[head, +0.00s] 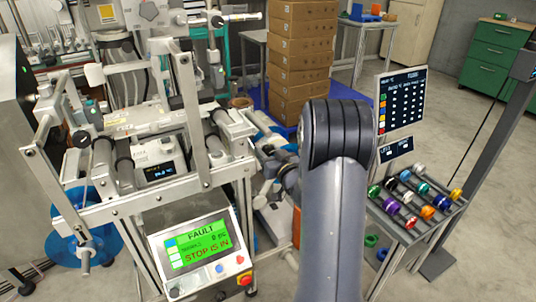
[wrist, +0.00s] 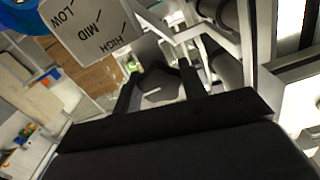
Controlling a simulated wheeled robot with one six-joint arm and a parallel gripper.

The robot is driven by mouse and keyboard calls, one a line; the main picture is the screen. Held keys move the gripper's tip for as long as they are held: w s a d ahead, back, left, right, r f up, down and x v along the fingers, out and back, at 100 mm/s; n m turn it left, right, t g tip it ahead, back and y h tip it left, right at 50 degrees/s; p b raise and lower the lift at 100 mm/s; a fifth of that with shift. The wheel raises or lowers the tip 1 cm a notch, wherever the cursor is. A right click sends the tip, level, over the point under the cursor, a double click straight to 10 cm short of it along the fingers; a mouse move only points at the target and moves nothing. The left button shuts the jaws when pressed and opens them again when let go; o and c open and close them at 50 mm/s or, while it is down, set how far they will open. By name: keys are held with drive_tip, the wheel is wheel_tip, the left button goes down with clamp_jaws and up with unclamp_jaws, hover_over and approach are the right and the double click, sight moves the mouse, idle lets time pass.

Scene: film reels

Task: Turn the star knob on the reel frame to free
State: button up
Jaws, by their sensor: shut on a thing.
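In the wrist view my gripper (wrist: 157,74) is shut on a dark knob (wrist: 160,97), with one finger on each side of it. A short white mark lies across the knob's face, nearly level in the picture. Beside the knob, at upper left, is a pale plate (wrist: 72,27) lettered LOW, MID and HIGH. I see no word "free" on the visible part. In the head view the reel frame (head: 190,185) stands at the left with metal rails and rollers. My arm covers its right side there, and the gripped knob cannot be made out in that view.
A panel (head: 200,245) on the frame's front reads FAULT and STOP IS IN. A cart (head: 420,228) with several coloured spools stands at the right, below a dark chart board (head: 401,101). Stacked cardboard boxes (head: 300,45) stand behind. Open floor lies at the right back.

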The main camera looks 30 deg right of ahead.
drive_tip(key=n+b, duration=0.2)
drive_tip(key=b, duration=0.1)
drive_tip(key=shift+f+n, duration=0.2)
drive_tip(key=shift+n, duration=0.1)
drive_tip(key=shift+r+n+b, duration=0.2)
drive_tip(key=shift+n+b, duration=0.15)
drive_tip(key=shift+n, duration=0.25)
drive_tip(key=o, duration=1)
drive_tip(key=s, duration=0.5)
drive_tip(key=s+p, duration=0.1)
drive_tip(key=s, duration=0.4)
drive_tip(key=shift+s+d, duration=0.2)
drive_tip(key=shift+s, duration=0.2)
